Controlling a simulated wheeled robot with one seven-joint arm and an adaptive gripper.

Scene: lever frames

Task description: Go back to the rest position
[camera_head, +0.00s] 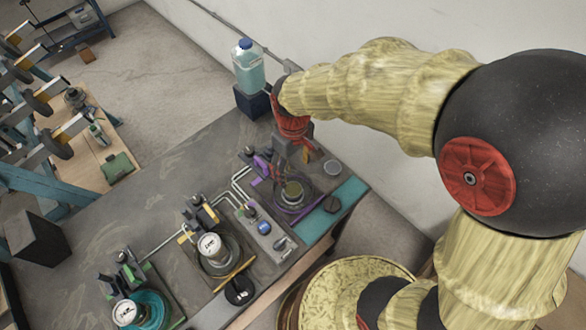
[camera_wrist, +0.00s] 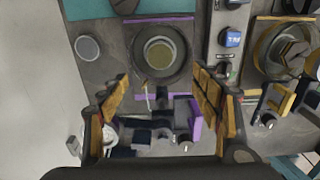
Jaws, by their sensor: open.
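My gripper (camera_head: 294,158) hangs pointing down above the purple-marked lever frame at the right end of the bench. In the wrist view its two orange-padded fingers (camera_wrist: 162,100) are spread wide with nothing held between them. Below and between them is the purple-marked lever mechanism (camera_wrist: 190,115), with dark clamp parts and a purple block. Just beyond it is a round dark seat (camera_wrist: 160,55) with a metal-rimmed centre. I cannot tell whether the fingers touch the mechanism. The arm is stretched out over the bench, and partly hides the frame in the head view.
A yellow-marked frame (camera_head: 217,250) and a green-marked frame (camera_head: 135,300) stand to the left, each with a white-topped round part. A grey control box (camera_head: 262,232) sits between frames. A blue-capped bottle (camera_head: 248,68) stands at the bench's back edge, close to my arm.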

